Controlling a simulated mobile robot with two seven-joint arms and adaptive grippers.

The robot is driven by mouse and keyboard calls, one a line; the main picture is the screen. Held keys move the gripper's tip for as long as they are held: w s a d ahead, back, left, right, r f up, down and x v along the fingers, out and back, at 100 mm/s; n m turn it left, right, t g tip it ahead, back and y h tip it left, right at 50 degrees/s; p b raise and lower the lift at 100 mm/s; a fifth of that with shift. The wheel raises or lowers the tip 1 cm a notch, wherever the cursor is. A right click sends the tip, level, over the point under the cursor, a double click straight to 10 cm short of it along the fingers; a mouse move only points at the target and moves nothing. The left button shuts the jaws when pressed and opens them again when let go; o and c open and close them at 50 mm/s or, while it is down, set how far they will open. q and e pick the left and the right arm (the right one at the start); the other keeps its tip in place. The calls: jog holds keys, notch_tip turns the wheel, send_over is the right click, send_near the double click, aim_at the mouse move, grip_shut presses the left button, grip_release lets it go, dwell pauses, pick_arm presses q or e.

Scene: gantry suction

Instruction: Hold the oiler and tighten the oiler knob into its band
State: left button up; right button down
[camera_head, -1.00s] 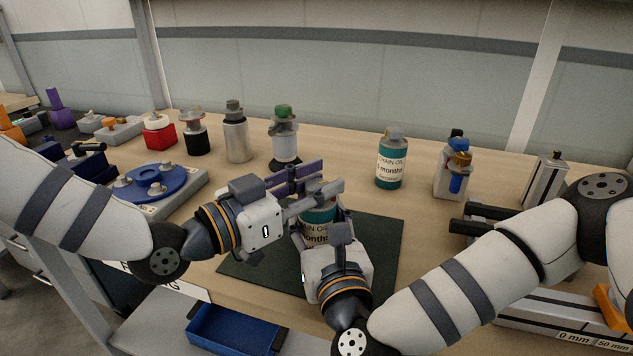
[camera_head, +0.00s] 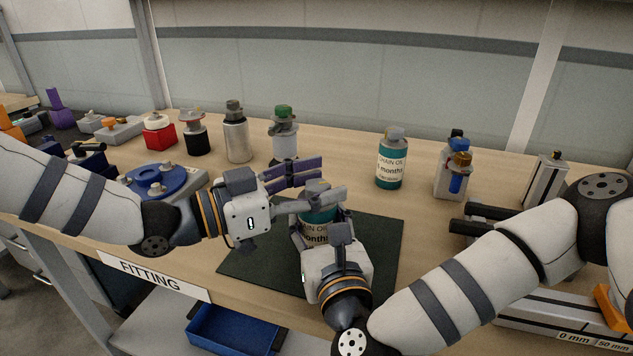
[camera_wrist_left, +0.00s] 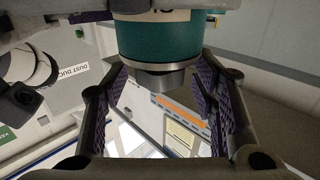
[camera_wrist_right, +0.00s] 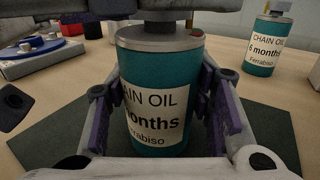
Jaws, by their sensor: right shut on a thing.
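A teal oiler with a white CHAIN OIL label (camera_wrist_right: 155,100) stands on the dark green mat (camera_head: 373,235). My right gripper (camera_head: 322,228) is shut on the oiler's body, with its fingers on either side in the right wrist view. My left gripper (camera_head: 312,182) is at the oiler's top. In the left wrist view its two fingers stand well apart on either side of the grey knob (camera_wrist_left: 162,80), with gaps to it, so it is open. In the head view the left fingers hide much of the knob. The band around the knob cannot be read.
A second chain oil oiler (camera_head: 391,160) stands behind and to the right. Several bottles, such as the green-capped one (camera_head: 284,130), line the back. A blue round fixture (camera_head: 155,183) stands left. A blue bin (camera_head: 232,330) is below the table's front edge.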

pick_arm(q)
jog(key=v, duration=1.2)
pick_arm(e)
jog(key=c, duration=0.7)
grip_release()
jog(key=shift+s, duration=0.1)
